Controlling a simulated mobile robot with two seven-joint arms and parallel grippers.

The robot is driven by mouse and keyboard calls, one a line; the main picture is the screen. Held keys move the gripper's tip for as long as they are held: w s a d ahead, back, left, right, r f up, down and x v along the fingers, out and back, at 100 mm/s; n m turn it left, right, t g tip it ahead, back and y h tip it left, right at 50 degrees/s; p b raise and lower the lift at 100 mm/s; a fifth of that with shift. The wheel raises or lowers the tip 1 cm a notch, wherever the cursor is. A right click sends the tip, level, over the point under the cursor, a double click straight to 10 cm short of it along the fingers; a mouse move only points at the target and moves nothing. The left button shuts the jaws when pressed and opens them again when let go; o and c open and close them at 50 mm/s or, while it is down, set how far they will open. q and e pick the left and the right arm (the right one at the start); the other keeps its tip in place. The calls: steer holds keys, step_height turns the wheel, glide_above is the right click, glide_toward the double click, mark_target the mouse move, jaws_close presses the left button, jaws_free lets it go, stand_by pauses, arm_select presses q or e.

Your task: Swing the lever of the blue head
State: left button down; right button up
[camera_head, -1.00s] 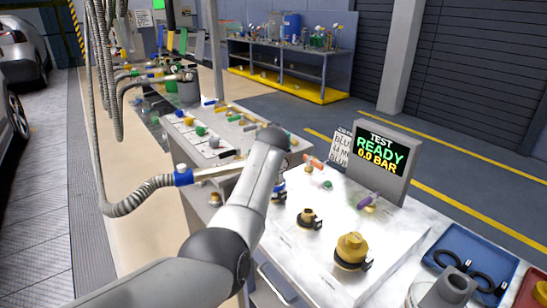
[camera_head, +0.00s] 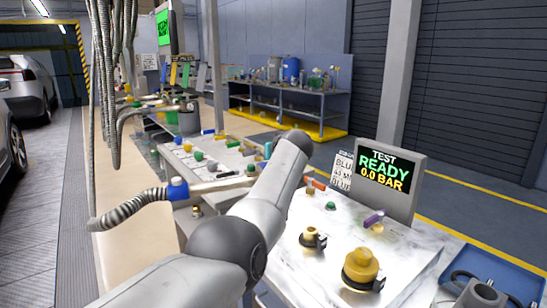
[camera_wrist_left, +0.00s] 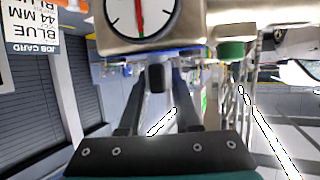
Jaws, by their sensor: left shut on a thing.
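The blue head shows in the head view as a pale metal body with a blue collar (camera_head: 177,189), joined to a grey ribbed hose. Its far end is hidden behind my left arm. In the left wrist view its metal body (camera_wrist_left: 230,22), with a round white gauge, fills the top. A dark lever (camera_wrist_left: 156,77) hangs below the gauge. My left gripper (camera_wrist_left: 157,68) is shut on this lever, one dark finger on each side. In the head view my left arm hides that gripper.
A test screen (camera_head: 385,180) reads READY, 0.0 BAR, with a job card (camera_head: 342,170) beside it. Brass fittings (camera_head: 362,270) stand on the white bench top (camera_head: 300,270). A blue tray (camera_head: 490,262) is at the right. Hanging hoses (camera_head: 104,90) are at the left.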

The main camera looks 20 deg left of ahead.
stand_by(0.3)
arm_select(q)
steer(key=c, duration=0.6)
jaws_free()
arm_select(e)
steer(key=shift+s+a, duration=0.2)
